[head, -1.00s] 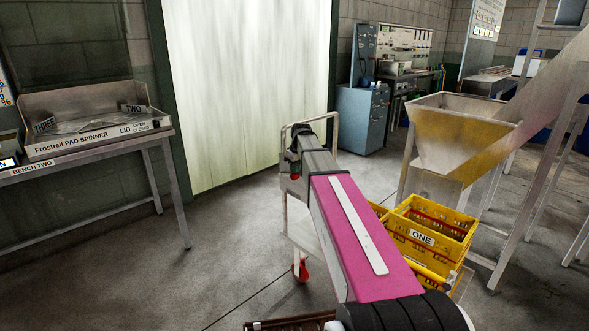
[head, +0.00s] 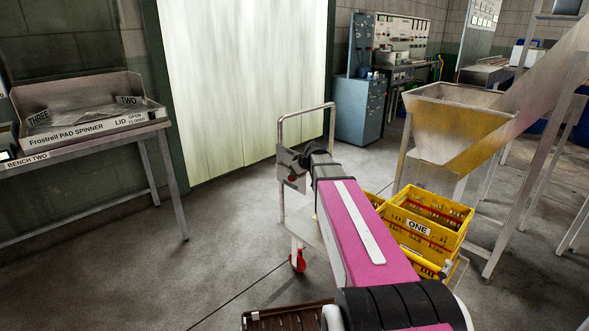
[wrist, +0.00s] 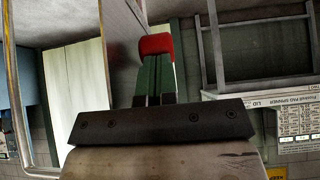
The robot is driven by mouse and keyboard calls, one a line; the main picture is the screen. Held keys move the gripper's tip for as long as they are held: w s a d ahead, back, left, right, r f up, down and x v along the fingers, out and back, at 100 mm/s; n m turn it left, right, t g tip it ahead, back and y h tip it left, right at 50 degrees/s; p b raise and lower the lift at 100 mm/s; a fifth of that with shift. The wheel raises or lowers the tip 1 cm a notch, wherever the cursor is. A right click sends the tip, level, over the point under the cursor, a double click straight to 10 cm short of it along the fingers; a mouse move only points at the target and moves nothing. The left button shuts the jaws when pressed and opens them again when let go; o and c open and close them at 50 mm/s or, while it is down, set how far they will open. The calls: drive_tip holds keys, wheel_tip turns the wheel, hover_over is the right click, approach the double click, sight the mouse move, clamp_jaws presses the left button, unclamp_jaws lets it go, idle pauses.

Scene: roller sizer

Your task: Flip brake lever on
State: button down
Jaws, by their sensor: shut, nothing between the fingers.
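A pale metal trolley (head: 306,114) stands ahead, its tall handle frame beyond my arm and a red castor (head: 298,260) low at its near left. I cannot make out a separate brake lever; any lever near the castor is too small to tell. My gripper (head: 291,179) is at the end of my pink arm, beside the trolley's handle frame in the picture and above the castor. In the wrist view, my gripper (wrist: 155,45) shows green fingers drawn together, with red at their end. The fingers look shut and hold nothing I can see.
Yellow crates (head: 419,228) labelled ONE stand right of my arm, below a hopper (head: 450,108). BENCH TWO (head: 90,145) with a pad spinner (head: 88,135) is at the left. A brown slatted crate (head: 290,319) lies at the bottom. Floor between bench and trolley is clear.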

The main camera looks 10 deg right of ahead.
drive_tip(key=shift+f, duration=1.45)
drive_tip(key=v, duration=1.1)
drive_tip(key=s+a+f+m+g+h, duration=0.2)
drive_tip(key=s+a+f+m+g, duration=0.1)
drive_tip(key=s+f, duration=0.7)
drive_tip(key=s+a+f+m+g+h, duration=0.2)
drive_tip(key=s+a+f+m+g, duration=0.1)
drive_tip(key=s+f, duration=0.7)
drive_tip(key=s, duration=0.3)
drive_tip(key=shift+s+m, duration=0.2)
drive_tip(key=shift+m, duration=0.2)
